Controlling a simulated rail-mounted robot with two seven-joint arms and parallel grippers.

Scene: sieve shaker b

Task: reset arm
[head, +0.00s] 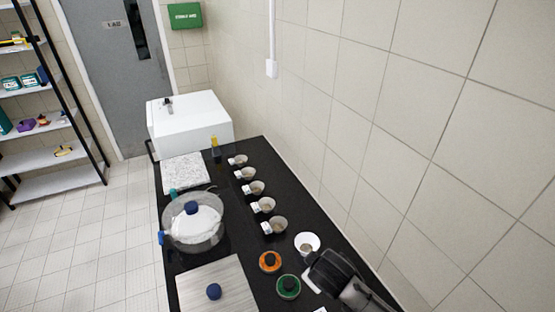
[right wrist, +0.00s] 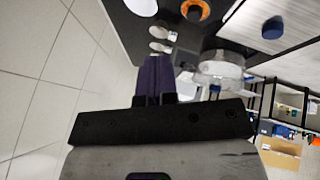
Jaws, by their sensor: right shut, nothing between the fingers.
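My right gripper (head: 335,272) is a dark shape at the lower right of the head view, above the right side of the black counter (head: 240,240). It is shut and empty. In the right wrist view its purple-dark fingers (right wrist: 155,68) sit together, pointing up the picture toward the counter. It is close to a white dish (head: 307,238) and a green ring-shaped item with a black knob (head: 288,287), apparently apart from both. My left gripper is not in view.
Several labelled small bowls (head: 256,188) line the counter. A clear round vessel with a blue knob (head: 193,230), a pale board (head: 200,285) and an orange item (head: 270,261) stand nearby. A tiled wall (head: 400,130) borders the right; a white basin (head: 190,125) stands behind.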

